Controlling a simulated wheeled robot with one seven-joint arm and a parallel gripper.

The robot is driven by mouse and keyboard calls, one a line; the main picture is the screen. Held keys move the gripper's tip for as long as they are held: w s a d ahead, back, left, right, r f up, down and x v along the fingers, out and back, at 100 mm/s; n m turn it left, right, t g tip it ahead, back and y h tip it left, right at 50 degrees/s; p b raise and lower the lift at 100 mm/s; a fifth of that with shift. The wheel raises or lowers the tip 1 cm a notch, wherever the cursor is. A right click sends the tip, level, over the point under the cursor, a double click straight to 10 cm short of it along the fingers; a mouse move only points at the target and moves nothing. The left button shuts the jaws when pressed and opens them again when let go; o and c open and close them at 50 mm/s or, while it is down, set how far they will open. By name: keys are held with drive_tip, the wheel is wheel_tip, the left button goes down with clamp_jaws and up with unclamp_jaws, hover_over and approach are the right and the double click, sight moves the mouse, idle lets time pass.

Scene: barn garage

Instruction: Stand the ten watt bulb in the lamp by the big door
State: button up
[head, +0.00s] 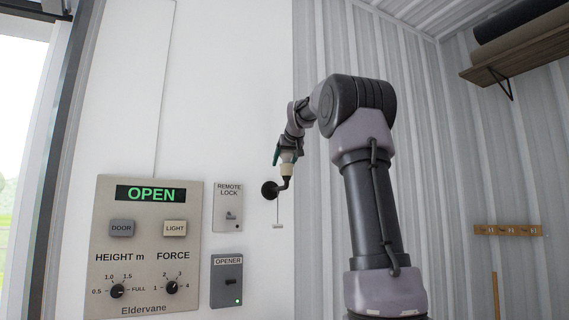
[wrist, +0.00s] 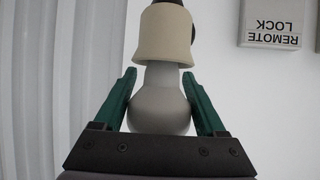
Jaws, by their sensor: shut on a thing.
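The lamp is a cream socket (head: 287,170) on a short black curved arm, fixed to the white wall by a round black base (head: 269,190). A thin cord with a small white pull hangs below it. My gripper (head: 286,156) is just above the socket, pointing down. In the wrist view my gripper (wrist: 160,88) has its green fingers shut on a frosted pale bulb (wrist: 160,108), one finger on each side. The bulb's neck end meets the mouth of the cream socket (wrist: 165,38). How deep its base sits is hidden. No wattage marking is readable.
A door control panel (head: 148,250) reading OPEN is on the wall at left. The remote lock plate (head: 228,207) and opener switch (head: 226,281) are close below left of the lamp. A shelf (head: 515,55) and peg rail (head: 508,230) are at right. The big doorway is at far left.

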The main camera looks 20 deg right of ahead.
drive_tip(key=shift+f, duration=0.15)
drive_tip(key=o, duration=0.9)
drive_tip(key=v, duration=1.2)
drive_tip(key=s+a+f+g+y, duration=0.1)
drive_tip(key=s+a+f, duration=0.4)
drive_tip(key=s+f, duration=0.4)
drive_tip(key=s+a+f+m+g+y, duration=0.1)
drive_tip(key=s+a+f, duration=0.5)
drive_tip(key=f, duration=0.9)
drive_tip(key=s+a+f+m+g+y, duration=0.1)
drive_tip(key=s+a+f, duration=0.4)
drive_tip(key=s+f, duration=0.7)
drive_tip(key=shift+s+a+f+g+y, duration=0.4)
drive_tip(key=shift+f+g+y, duration=0.1)
drive_tip(key=shift+g, duration=0.4)
